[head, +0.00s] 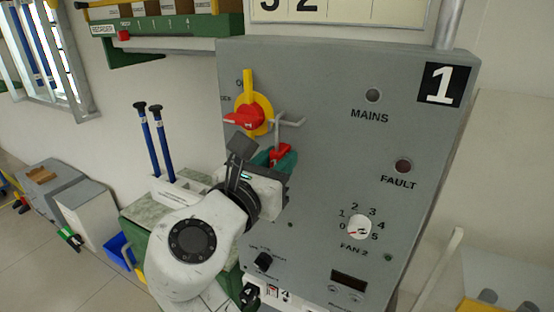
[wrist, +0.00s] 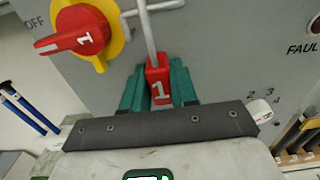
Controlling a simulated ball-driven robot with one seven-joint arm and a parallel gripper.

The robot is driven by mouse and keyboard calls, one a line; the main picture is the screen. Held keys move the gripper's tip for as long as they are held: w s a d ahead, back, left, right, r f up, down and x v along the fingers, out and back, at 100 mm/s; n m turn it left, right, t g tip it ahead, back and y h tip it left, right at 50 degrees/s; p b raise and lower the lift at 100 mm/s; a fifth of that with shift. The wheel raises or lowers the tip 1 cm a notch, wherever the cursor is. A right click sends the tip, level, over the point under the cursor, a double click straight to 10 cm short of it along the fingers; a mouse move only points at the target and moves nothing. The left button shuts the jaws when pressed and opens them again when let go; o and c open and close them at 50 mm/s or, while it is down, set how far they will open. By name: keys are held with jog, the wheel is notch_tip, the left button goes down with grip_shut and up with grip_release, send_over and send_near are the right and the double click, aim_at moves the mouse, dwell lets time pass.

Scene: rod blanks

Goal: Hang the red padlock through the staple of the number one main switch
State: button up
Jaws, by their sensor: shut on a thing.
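The red padlock (wrist: 158,85), marked 1, is upright between the two teal fingers of my gripper (wrist: 158,78), which is shut on it. In the head view the padlock (head: 279,153) shows partly, above my gripper (head: 279,159). Its grey shackle (wrist: 149,35) rises toward the staple (wrist: 127,22), a bent grey rod beside the switch. The staple also shows in the head view (head: 291,123). I cannot tell whether the shackle passes through it. The main switch (wrist: 80,36) has a red handle marked 1, pointing left, on a yellow plate.
The grey panel (head: 330,190) bears a MAINS lamp (head: 373,95), a FAULT lamp (head: 403,165) and a FAN 2 dial (head: 359,228). A green rack (head: 165,26) hangs at upper left. Blue-handled rods (head: 155,140) stand left of my arm.

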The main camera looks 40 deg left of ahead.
jog(key=o, duration=1.1)
jog(key=b+v, duration=0.2)
jog(key=v, duration=0.8)
jog(key=shift+s+b, duration=0.3)
jog(key=shift+s, duration=0.1)
